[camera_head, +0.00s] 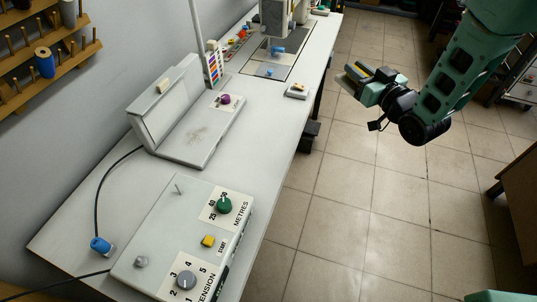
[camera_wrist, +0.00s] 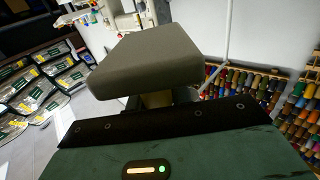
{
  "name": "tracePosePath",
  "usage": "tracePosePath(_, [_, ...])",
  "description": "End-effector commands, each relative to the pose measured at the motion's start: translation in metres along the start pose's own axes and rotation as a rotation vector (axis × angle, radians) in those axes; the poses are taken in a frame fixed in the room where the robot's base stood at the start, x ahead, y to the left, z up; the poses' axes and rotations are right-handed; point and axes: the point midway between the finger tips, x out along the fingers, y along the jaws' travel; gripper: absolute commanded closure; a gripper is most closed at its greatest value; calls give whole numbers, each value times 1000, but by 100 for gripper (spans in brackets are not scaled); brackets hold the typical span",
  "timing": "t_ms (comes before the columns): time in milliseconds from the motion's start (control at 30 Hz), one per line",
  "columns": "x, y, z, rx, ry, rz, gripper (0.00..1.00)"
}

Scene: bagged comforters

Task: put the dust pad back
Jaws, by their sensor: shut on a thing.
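The dust pad seems to be the grey-brown block (camera_wrist: 148,62) that fills the middle of the wrist view, with a tan part below it. The fingertips are hidden behind the block in the wrist view.
The long white table (camera_head: 262,130) carries a device with a raised lid and a grey smudge on its plate (camera_head: 196,133), a control box with knobs (camera_head: 185,240), and a sewing machine (camera_head: 275,35) at the back. Thread racks (camera_head: 45,62) hang on the wall.

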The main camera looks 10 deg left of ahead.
Motion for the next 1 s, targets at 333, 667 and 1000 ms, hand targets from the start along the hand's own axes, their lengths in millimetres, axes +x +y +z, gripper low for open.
tracePosePath(333, [52, -154, 48, -1, 8, -514, 100])
tracePosePath(667, [55, -228, 52, 2, 3, -756, 100])
tracePosePath(1000, [54, -234, 100, 5, -2, -774, 100])
